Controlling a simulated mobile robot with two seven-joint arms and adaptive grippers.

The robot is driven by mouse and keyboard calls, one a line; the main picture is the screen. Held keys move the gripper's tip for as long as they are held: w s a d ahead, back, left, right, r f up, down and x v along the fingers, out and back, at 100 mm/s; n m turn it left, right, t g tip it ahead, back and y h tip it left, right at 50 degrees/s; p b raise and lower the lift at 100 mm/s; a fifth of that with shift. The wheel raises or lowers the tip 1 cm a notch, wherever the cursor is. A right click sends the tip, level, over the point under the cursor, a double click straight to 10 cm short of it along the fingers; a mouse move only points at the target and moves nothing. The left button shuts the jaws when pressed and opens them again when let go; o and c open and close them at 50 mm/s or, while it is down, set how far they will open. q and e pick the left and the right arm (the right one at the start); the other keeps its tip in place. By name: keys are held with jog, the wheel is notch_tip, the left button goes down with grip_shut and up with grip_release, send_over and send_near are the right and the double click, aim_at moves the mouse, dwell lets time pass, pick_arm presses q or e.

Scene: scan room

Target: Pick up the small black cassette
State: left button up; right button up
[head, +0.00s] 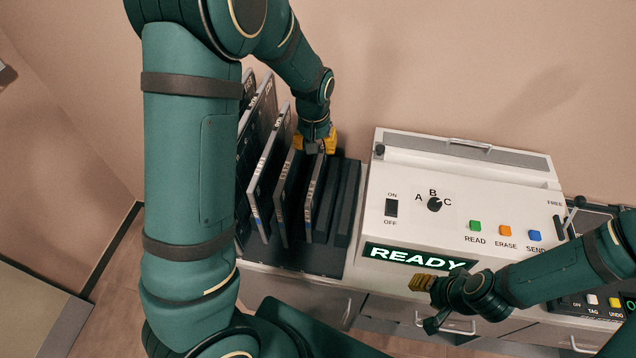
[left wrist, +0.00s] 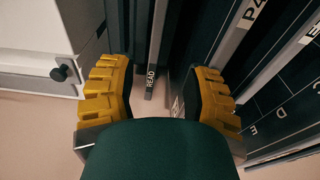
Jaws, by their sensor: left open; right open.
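Upright dark cassettes with pale labelled edges stand in a black rack (head: 290,262) at left in the head view. The smallest dark cassette (head: 315,198) is the rightmost of them. My left gripper (head: 316,145) is open at its far upper end. Contact is not clear. My right gripper (head: 424,284) is open and empty, in front of the console.
Larger cassettes (head: 268,172) stand close on the left. The rack's right slots (head: 346,205) look empty. A white console (head: 400,190) with a dial, coloured buttons and a READY display (head: 415,257) stands right of the rack. A wall is behind.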

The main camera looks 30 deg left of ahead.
aim_at(318, 163)
pick_arm(q)
jog(key=f, duration=0.5)
jog(key=shift+w+f, duration=0.2)
jog(key=shift+w, duration=0.15)
jog(key=shift+w+d+f, duration=0.1)
jog(key=shift+w+f, duration=0.05)
jog(key=shift+f, duration=1.2)
jog(key=shift+w+f, duration=0.15)
jog(key=shift+f, duration=1.2)
grip_shut()
